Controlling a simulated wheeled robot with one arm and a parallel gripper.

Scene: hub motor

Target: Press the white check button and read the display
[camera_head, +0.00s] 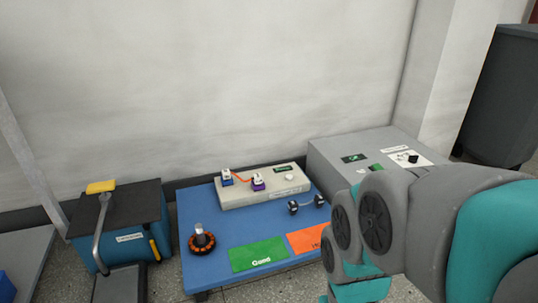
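A pale tester box (240,196) stands at the back of a blue table (215,275). A small round white button (290,178) sits on its top, to the right. A dark display (285,169) with small green marks lies just behind the button; its text is too small to read. Two white-topped connectors, one blue (226,178) and one purple (258,182), stand on the left half of the box, with an orange wire between them. My arm fills the lower right; my gripper is not in view.
A green card (258,255) and an orange card (306,240) lie at the table's front. An orange-black ring part (202,241) stands left; a small dark wired part (293,208) lies right. A teal machine (120,235) with a yellow-handled lever stands left, a grey cabinet (335,160) right.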

